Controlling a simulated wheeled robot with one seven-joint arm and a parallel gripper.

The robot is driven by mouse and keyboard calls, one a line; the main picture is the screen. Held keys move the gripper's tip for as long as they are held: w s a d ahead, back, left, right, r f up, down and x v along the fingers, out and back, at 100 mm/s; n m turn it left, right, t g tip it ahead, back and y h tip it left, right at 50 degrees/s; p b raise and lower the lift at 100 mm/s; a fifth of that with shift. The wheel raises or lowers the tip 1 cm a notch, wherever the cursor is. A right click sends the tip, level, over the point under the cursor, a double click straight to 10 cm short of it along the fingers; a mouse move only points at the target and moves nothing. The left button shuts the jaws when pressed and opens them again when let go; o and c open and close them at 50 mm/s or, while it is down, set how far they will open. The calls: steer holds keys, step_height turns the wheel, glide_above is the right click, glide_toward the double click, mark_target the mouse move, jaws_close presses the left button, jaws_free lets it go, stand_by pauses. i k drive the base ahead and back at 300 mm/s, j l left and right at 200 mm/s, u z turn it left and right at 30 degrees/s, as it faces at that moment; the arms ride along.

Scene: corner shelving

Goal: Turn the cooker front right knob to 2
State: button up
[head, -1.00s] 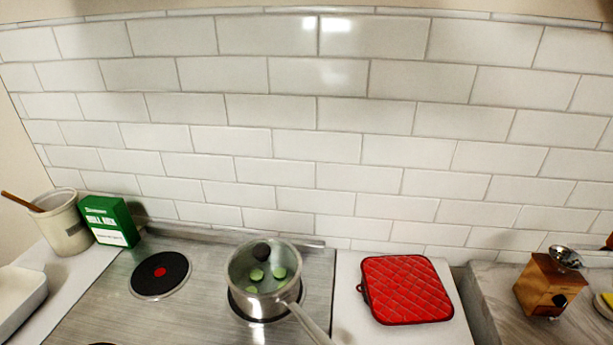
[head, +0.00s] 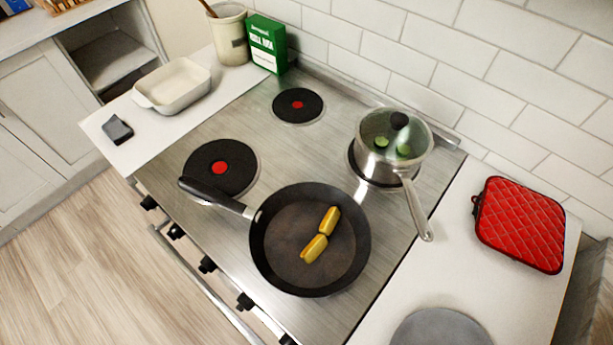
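The cooker (head: 262,150) has a steel top with burners. Several black knobs run along its front edge. The knob nearest the picture's bottom (head: 287,340) is cut off by the lower edge. Another knob (head: 245,302) is just up and left of it. Their settings are too small to read. A black frying pan (head: 275,262) with yellow pieces (head: 322,235) sits over the front right area, its handle pointing left. A lidded steel pot (head: 378,165) with green pieces inside stands on the back right burner. My gripper is not in view.
A white dish (head: 172,88), a dark sponge-like block (head: 117,129), a crock (head: 230,42) and a green box (head: 267,45) stand left. A red quilted pad (head: 520,225) and a grey disc (head: 440,328) lie right. An oven handle (head: 205,285) runs below the knobs. Wooden floor in front is clear.

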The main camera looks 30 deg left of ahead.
mark_target(244, 301)
steer(key=k+l+u, duration=0.15)
steer(key=u, duration=0.25)
steer(key=k+u, duration=0.2)
steer(key=u, duration=0.2)
steer(key=k+u, duration=0.2)
steer(key=u, duration=0.25)
steer(key=k+l, duration=0.05)
